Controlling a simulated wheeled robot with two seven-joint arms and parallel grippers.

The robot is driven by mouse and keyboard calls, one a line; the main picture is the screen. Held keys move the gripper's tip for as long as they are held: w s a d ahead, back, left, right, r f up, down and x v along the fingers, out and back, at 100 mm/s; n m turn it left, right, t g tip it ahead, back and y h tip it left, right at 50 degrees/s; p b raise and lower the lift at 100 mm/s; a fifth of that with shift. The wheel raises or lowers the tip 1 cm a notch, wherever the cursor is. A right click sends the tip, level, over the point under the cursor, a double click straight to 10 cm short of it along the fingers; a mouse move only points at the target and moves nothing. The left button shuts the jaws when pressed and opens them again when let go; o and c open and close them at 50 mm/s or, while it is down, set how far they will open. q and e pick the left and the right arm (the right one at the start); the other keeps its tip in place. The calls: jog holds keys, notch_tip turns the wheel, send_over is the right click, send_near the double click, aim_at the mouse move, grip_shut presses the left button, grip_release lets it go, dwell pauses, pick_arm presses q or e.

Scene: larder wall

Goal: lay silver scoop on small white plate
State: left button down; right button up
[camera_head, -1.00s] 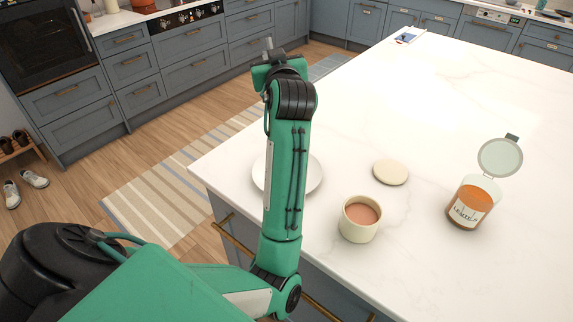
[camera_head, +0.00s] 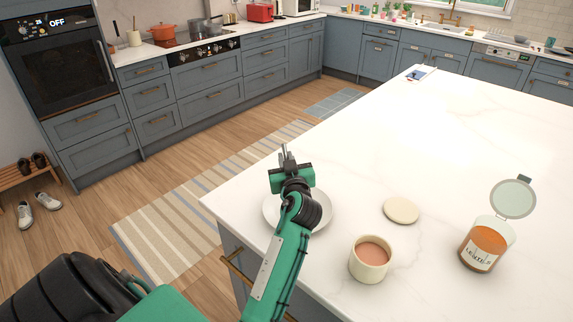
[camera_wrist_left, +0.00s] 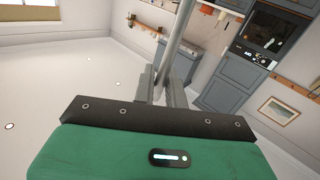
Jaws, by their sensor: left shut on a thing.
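The silver scoop (camera_wrist_left: 178,38) shows in the left wrist view as a grey metal rod between the fingers, running up out of the picture; its bowl cannot be made out. My left gripper (camera_head: 287,157) is shut on it, and its grey fingers also show in the left wrist view (camera_wrist_left: 163,85). In the head view the scoop is hard to tell from the fingers. The small white plate (camera_head: 325,216) lies on the counter near its left edge, partly hidden behind my left wrist. My right gripper is not in view.
A cream pot with pinkish-brown contents (camera_head: 370,260) stands right of the plate. A round cream lid (camera_head: 401,210) lies behind it. An open-lidded glass jar (camera_head: 484,249) with orange-brown contents stands farther right. The back of the white counter (camera_head: 440,120) is mostly clear.

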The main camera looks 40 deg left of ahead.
pick_arm(q)
jog(key=shift+f, duration=0.8)
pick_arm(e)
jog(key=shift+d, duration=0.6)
pick_arm(q)
jog(key=shift+f, duration=0.1)
jog(key=c, duration=1.4)
grip_release()
jog(key=shift+c, duration=0.2)
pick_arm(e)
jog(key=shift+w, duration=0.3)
